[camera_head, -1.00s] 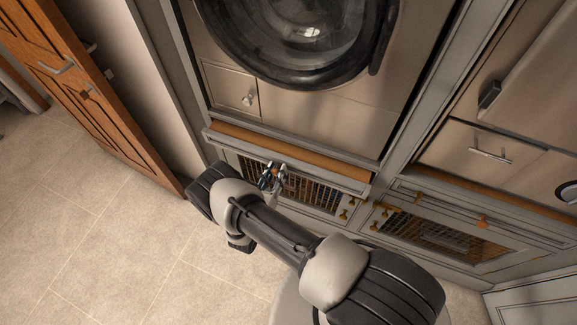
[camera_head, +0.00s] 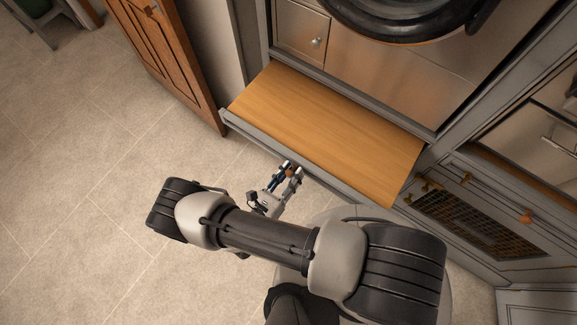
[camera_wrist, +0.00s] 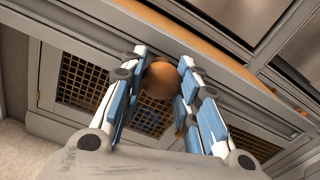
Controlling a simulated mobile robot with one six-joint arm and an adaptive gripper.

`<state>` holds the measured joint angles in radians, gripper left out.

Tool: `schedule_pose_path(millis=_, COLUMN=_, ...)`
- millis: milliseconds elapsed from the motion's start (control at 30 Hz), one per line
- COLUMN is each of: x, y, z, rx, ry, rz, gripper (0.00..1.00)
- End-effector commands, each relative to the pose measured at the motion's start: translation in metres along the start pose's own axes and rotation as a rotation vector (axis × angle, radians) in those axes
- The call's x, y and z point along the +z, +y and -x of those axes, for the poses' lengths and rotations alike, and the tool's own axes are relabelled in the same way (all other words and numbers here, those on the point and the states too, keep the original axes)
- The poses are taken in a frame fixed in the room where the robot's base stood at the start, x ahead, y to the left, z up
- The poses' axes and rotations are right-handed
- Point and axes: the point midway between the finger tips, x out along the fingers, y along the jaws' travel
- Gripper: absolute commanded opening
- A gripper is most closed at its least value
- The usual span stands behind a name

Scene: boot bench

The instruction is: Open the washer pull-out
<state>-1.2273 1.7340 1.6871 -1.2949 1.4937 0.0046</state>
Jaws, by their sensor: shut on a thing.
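The washer pull-out (camera_head: 325,123) is a flat wooden board with a grey front edge, below the washer (camera_head: 400,12). It stands well out from the cabinet in the head view. My gripper (camera_head: 290,170) is at the middle of its front edge. In the wrist view, my gripper (camera_wrist: 164,72) has its blue and white fingers on both sides of a round orange-brown knob (camera_wrist: 158,80), shut on it. The knob sits on the grey front of the pull-out. The knob is mostly hidden by the fingers in the head view.
A wooden door (camera_head: 178,60) stands at the left. A neighbouring grey drawer front with a copper knob (camera_head: 525,216) and a lattice panel (camera_head: 465,222) is at the right. The tiled floor (camera_head: 80,170) at the left is clear.

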Motion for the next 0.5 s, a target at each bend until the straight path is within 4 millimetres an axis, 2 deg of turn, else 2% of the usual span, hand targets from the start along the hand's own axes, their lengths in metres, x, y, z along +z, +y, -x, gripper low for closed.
schedule_pose_path(millis=300, x=-0.0003, y=0.0004, z=0.0005, rx=0.001, ry=0.002, rz=-0.002, gripper=0.0)
schedule_pose_path(millis=333, x=-0.0003, y=0.0004, z=0.0004, rx=0.001, ry=0.002, rz=-0.002, gripper=0.3)
schedule_pose_path(millis=500, x=-0.0002, y=0.0005, z=0.0004, rx=0.001, ry=0.001, rz=-0.002, gripper=0.42)
